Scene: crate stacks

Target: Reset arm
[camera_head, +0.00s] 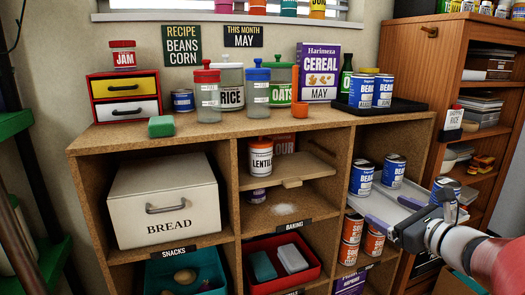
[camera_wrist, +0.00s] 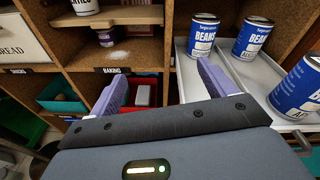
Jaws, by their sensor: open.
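My gripper (camera_head: 392,213) is at the right of the head view, in front of the shelf with the white tray (camera_head: 372,206). Its two purple fingers are spread apart with nothing between them; they also show in the wrist view (camera_wrist: 160,88). Blue beans cans stand upright on the tray: a left one (camera_head: 361,179), a middle one (camera_head: 394,170) and a right one (camera_head: 447,187) partly behind my gripper. In the wrist view the right can (camera_wrist: 298,88) is close beside the right finger, and a gap appears between them.
The wooden shelf unit (camera_head: 232,188) holds a bread box (camera_head: 165,200), a lentils jar (camera_head: 260,155) and a red bin (camera_head: 283,262). Orange-labelled cans (camera_head: 351,228) stand below the tray. A brown cabinet (camera_head: 455,65) is at the right.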

